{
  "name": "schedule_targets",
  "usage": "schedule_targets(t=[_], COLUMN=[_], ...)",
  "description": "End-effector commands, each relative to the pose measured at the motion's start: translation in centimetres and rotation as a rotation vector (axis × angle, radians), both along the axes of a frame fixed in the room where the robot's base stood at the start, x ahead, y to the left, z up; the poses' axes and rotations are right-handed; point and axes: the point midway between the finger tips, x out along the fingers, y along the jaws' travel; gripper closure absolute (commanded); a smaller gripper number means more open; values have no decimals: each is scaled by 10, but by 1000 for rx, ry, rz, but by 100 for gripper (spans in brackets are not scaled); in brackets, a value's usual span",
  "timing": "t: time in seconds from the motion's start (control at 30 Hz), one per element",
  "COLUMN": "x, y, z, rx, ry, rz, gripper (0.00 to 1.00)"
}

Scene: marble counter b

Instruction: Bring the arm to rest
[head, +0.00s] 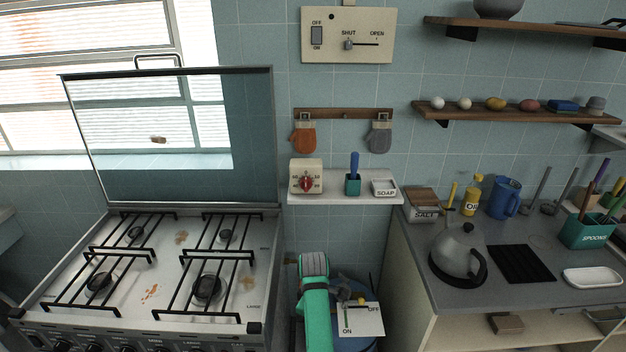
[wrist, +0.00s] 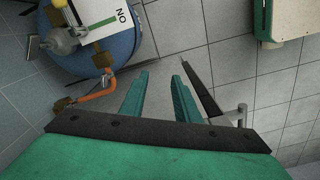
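My arm, green with a grey joint, shows in the head view low in the gap between the stove and the counter. My gripper (wrist: 160,76) shows in the wrist view as two green fingers. They stand apart with only grey floor tiles seen between them, and they hold nothing. In the head view I cannot make out the fingers. A blue gas cylinder (wrist: 128,50) stands close by, left of the fingers in the wrist view, with a valve, an orange hose (wrist: 95,98) and a white ON/OFF card (head: 361,320).
The stove (head: 175,265), its glass lid raised, is left of my arm. The counter (head: 480,293) with a kettle (head: 459,256) is right. Tiled floor lies open past the fingers.

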Motion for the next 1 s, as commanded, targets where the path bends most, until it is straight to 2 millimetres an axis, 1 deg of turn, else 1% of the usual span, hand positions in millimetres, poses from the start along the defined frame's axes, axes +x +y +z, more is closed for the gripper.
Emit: schedule_targets(t=[0.03, 0.37, 0.57, 0.67, 0.7, 0.8, 0.87, 1.0], x=[-4, -21, -41, -58, -66, -87, -101, -134], y=[2, 16, 25, 31, 33, 40, 43, 47], z=[-9, -51, -86, -109, -118, -139, -148, -166], rx=[4, 31, 60, 82, 93, 121, 139, 180], ry=[-4, -78, -144, -192, -215, -273, -309, -388], rz=[-6, -63, -123, -169, -192, -247, -280, -364], gripper=[71, 71, 71, 71, 71, 71, 71, 71])
